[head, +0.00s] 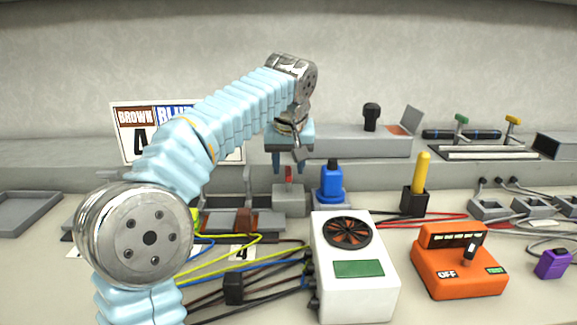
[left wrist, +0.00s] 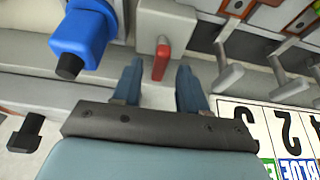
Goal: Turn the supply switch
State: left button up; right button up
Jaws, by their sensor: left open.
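A grey box (head: 289,200) with a red lever (head: 288,174) stands at the back middle of the bench; I take this to be the supply switch. My left gripper (head: 289,162) is above it, pointing down, with its blue fingers apart. In the left wrist view, the red lever (left wrist: 161,62) shows in the gap between the two fingertips (left wrist: 160,74), with space on both sides. I cannot tell how deep it is between them. The grey box (left wrist: 165,25) shows beyond the lever. My right gripper is not in view.
A blue plug-like part (head: 330,185) stands close to the right of the switch. A white box with a fan (head: 355,275), an orange tester marked OFF (head: 455,262) and a yellow-handled part (head: 421,180) are nearer or further right. Coloured wires (head: 215,268) cross the bench in front.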

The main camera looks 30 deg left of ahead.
pick_arm(q)
jog(key=shift+w+a+f, duration=0.15)
jog(key=shift+f, duration=0.4)
grip_shut()
